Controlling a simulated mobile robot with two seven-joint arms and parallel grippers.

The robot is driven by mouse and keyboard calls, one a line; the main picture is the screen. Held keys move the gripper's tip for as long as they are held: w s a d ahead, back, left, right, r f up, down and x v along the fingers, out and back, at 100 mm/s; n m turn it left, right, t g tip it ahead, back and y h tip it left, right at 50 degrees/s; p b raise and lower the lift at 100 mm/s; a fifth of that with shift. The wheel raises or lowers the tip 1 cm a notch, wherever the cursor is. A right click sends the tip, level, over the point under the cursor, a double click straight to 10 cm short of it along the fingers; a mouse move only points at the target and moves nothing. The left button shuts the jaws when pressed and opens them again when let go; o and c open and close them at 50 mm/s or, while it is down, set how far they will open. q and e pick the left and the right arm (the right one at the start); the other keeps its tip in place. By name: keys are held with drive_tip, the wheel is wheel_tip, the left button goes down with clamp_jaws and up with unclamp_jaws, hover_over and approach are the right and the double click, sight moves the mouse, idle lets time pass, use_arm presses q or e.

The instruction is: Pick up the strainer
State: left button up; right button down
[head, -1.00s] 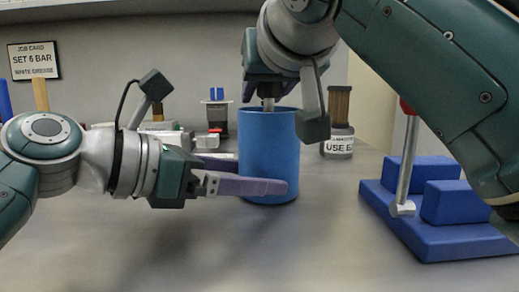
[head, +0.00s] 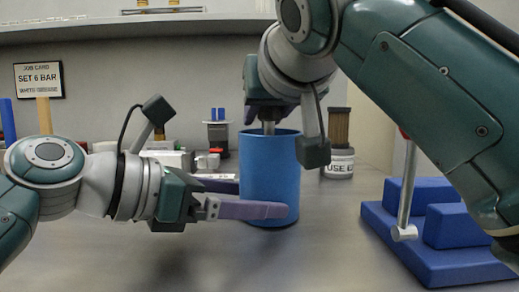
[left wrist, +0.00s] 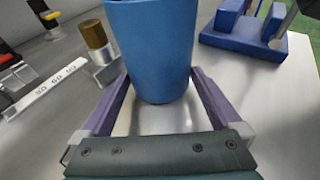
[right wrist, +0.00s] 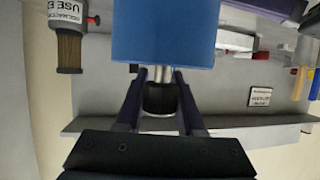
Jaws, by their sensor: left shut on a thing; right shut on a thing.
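A blue cylindrical cup (head: 268,172) stands at the middle of the table, between the fingers of my left gripper (head: 265,200). The left wrist view shows the fingers shut on the cup (left wrist: 152,45) from both sides. My right gripper (right wrist: 158,88) points down from above and is shut on a black knob (right wrist: 160,100) with a silver stem (right wrist: 157,73). The stem runs down into the cup's mouth. What is on its lower end is hidden inside the cup, so I cannot tell whether it is the strainer.
A brown-topped jar labelled "USE E..." (head: 339,162) stands behind on the right. A blue stepped block (head: 440,250) with a grey rod lies front right. Small items crowd the back left, below a job card (head: 39,80). The front table is clear.

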use_arm(q)
drive_tip(key=o, duration=0.5)
use_arm(e)
wheel_tip(320, 180, up, 18)
